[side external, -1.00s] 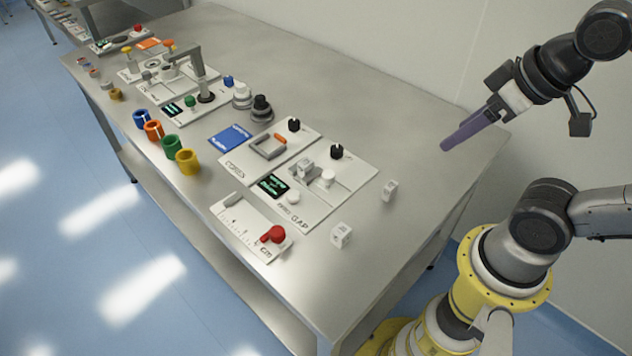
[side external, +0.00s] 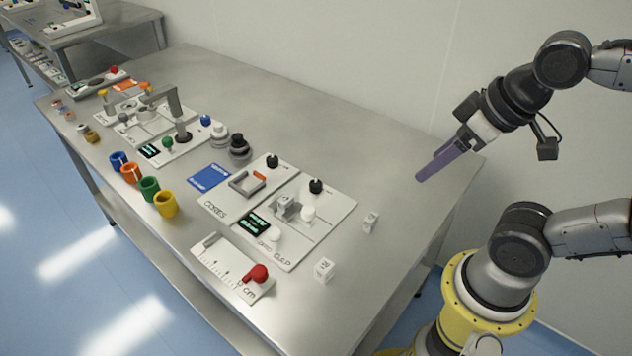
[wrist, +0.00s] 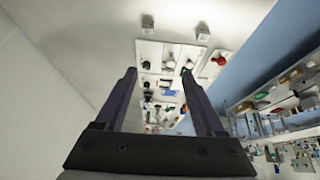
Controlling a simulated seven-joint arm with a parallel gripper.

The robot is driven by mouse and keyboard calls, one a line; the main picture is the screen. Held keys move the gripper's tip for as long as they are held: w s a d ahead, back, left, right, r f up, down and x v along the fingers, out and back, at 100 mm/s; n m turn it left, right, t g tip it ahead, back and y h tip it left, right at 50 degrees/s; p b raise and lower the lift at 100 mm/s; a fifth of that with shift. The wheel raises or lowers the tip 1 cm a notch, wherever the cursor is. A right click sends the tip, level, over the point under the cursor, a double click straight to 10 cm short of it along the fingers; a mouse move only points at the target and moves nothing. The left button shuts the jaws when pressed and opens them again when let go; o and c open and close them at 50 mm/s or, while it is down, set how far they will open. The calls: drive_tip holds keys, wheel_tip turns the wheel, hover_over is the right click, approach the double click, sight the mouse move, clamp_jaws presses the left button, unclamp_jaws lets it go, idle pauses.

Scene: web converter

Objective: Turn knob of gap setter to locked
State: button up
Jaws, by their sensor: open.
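The gap setter is a light grey panel (side external: 335,222) marked like "GAP", at the near right of the bench group. It carries a black knob (side external: 316,186) at its back corner, a dark display with green text (side external: 258,222), a white knob (side external: 308,213) and a small white button (side external: 275,236). The knob's setting is too small to read. My gripper (side external: 428,168) has two purple fingers, open and empty, in the air to the right of the panel and apart from it. In the wrist view the fingers (wrist: 159,74) stand apart, with the panels far beyond them.
Beside the panel are a similar panel with a black knob (side external: 272,161), a ruler plate with a red knob (side external: 258,274) and two white cubes (side external: 324,269) (side external: 371,222). Coloured cups (side external: 166,204) line the front edge. The back right of the bench (side external: 385,165) is bare.

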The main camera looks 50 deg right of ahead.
drive_tip(key=w+r+n, duration=0.5)
drive_tip(key=w, duration=0.2)
drive_tip(key=n+g, duration=0.4)
drive_tip(key=g, duration=0.2)
hover_over(315, 182)
wheel_tip(315, 182, down, 15)
wheel_tip(315, 182, down, 14)
drive_tip(key=shift+s+r, duration=0.1)
drive_tip(key=shift+r, duration=0.05)
clamp_jaws()
